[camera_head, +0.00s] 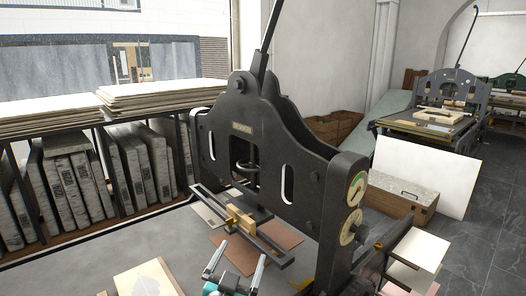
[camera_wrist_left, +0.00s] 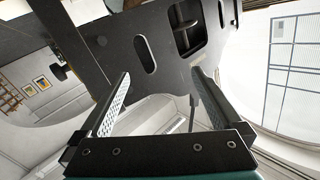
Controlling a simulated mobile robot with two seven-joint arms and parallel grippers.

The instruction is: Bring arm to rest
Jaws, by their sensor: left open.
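My left gripper (camera_head: 241,254) is at the bottom middle of the head view, in front of the dark litho press (camera_head: 272,130). Its two fingers are apart with nothing between them. In the left wrist view my left gripper (camera_wrist_left: 160,80) shows both fingers spread, with the dark slotted press frame (camera_wrist_left: 130,30) beyond them. The wooden block (camera_head: 240,219) on the press's cross bar lies just beyond the fingers in the head view. I cannot tell the exact gap to the press. My right gripper is not in view.
A pale sheet with a leaf shape (camera_head: 148,278) lies on the table at front left. Brown sheets (camera_head: 236,255) lie under the press bar. Stone slabs (camera_head: 68,180) stand in a rack at left. A white board (camera_head: 425,175) and a second press (camera_head: 445,100) are at right.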

